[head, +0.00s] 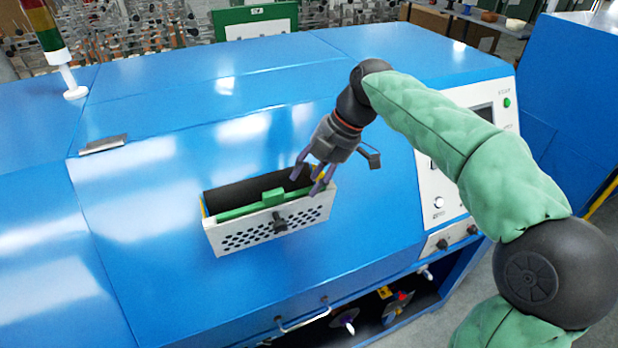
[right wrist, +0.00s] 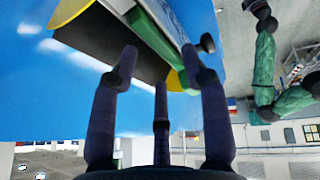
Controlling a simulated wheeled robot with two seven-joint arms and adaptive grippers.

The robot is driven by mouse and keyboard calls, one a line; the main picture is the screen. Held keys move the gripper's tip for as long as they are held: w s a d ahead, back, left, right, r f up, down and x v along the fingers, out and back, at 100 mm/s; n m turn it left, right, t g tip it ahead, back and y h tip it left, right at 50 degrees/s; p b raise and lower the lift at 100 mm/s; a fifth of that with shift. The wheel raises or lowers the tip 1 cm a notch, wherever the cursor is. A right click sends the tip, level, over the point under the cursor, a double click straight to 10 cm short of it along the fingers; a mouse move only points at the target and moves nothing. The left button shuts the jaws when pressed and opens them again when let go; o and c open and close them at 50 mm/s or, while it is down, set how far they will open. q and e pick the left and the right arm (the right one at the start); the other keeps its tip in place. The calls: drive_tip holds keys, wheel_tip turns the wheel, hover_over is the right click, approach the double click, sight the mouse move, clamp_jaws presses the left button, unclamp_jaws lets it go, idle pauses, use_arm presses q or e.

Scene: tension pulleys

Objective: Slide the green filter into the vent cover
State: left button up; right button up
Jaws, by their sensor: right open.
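The vent cover (head: 240,239) is a light metal box with a perforated front and a black knob, tilted open from the blue machine. The green filter (head: 240,211) lies along the inside of its front wall, with its edge and raised middle tab showing near the rim. Its lower part is hidden. My right gripper (head: 318,176) is open and empty at the right end of the cover opening. In the right wrist view its fingers (right wrist: 160,75) point toward the cover (right wrist: 178,22) and the green filter (right wrist: 150,30). Contact cannot be told. My left gripper is not in view.
The sloping blue machine (head: 130,240) surrounds the cover. A control panel (head: 438,185) with knobs stands to the right. A small handle (head: 103,144) lies at upper left, and a signal light (head: 45,30) stands behind. The blue surface left of the cover is clear.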

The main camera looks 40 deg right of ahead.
drive_tip(key=v, duration=1.1)
idle(0.3)
